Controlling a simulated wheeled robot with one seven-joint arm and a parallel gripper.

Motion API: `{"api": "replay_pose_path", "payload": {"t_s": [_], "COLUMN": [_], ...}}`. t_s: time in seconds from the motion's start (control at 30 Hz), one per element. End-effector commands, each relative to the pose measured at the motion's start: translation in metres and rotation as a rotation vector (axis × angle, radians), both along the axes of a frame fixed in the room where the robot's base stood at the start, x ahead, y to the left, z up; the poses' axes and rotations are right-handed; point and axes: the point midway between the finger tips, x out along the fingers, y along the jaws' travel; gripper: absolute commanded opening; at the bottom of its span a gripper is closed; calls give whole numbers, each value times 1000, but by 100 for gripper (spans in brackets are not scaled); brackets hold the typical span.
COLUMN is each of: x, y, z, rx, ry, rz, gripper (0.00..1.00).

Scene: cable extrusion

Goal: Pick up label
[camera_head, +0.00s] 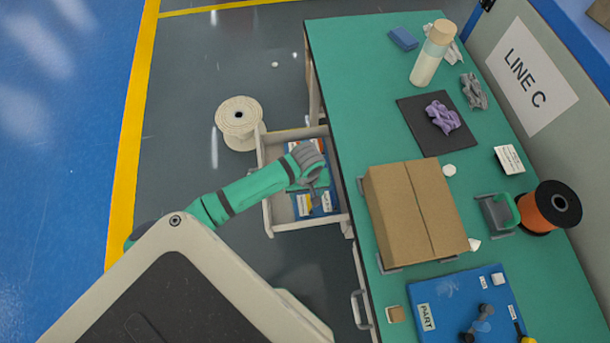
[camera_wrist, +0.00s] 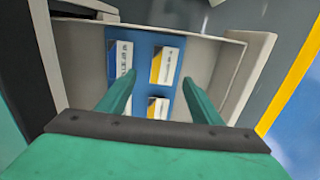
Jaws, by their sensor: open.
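Several small printed labels lie on a blue surface in the open drawer. In the wrist view, one white label (camera_wrist: 122,62) lies at the left, partly behind the left finger. A white and yellow label (camera_wrist: 165,65) lies between the fingertips in the picture, and another label (camera_wrist: 158,108) shows below it. My gripper (camera_wrist: 158,77) is open, with nothing between its green fingers. Its height above the labels is hard to tell. In the head view, my gripper (camera_head: 315,190) is over the drawer and covers part of its contents; a label (camera_head: 304,205) shows beside it.
The pale drawer (camera_head: 282,226) has raised walls around the labels and sticks out from the left side of the green table (camera_head: 345,70). A cardboard box (camera_head: 395,215) stands on the table nearby. A cable spool (camera_head: 238,122) stands on the floor behind the drawer.

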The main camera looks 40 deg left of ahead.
Motion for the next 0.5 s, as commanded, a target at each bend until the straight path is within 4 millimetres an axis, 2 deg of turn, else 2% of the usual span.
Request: {"api": "replay_pose_path", "payload": {"t_s": [0.3,0.5], "x": [-8,-8], "y": [0,0], "z": [-40,-49], "rx": [2,1], "ry": [2,0], "rz": [-1,0], "gripper": [59,59]}}
